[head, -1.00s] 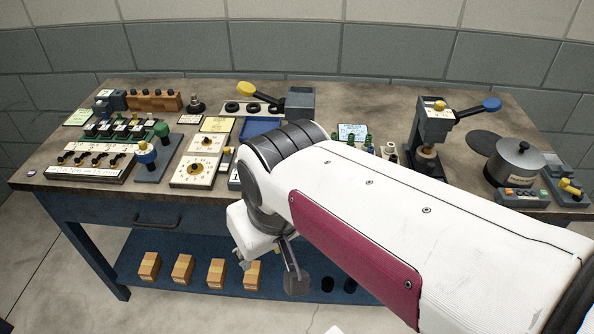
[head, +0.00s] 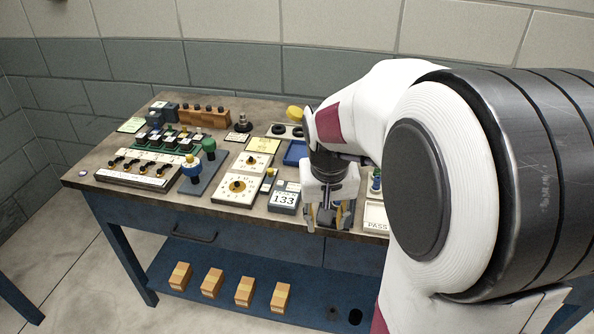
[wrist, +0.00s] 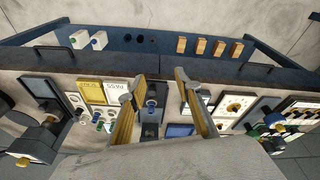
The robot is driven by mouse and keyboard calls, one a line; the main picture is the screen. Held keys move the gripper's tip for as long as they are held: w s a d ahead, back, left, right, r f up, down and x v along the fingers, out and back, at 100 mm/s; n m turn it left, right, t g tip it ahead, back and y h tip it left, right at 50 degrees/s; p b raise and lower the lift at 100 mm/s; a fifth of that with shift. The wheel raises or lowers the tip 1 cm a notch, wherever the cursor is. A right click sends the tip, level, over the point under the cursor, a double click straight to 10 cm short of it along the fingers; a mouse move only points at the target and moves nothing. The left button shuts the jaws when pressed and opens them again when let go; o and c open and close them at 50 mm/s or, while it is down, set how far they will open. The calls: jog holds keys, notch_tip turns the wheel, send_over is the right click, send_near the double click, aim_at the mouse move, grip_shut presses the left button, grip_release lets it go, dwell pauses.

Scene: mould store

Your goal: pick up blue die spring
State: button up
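My gripper (head: 326,222) is open and points down over the front edge of the bench, just right of the grey unit reading 133. In the wrist view my gripper (wrist: 160,80) has its two yellow-padded fingers spread, with nothing held between them. A small blue round piece (wrist: 152,103) on a dark base shows between the fingers, beyond them; I cannot tell whether it is a spring. Small blue and green cylinders (wrist: 98,117) stand to its left. In the head view, a blue and green piece (head: 376,181) stands right of my gripper, partly hidden by my arm.
The 133 unit (head: 284,198) and white dial plates (head: 237,188) stand close left of my gripper. A blue tray (head: 295,153) lies behind it. A white PASS tray (head: 376,217) is to the right. My arm hides the bench's right side.

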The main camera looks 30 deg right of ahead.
jog(key=w+d+m+t+h, duration=0.1)
jog(key=w+d+m, duration=0.2)
jog(key=w+d, duration=0.7)
jog(key=shift+d+f+h, duration=0.3)
jog(key=shift+d+f, duration=0.15)
jog(key=shift+d, duration=0.1)
jog(key=shift+w+f, duration=0.1)
jog(key=shift+f, duration=0.05)
jog(key=shift+x, duration=1.2)
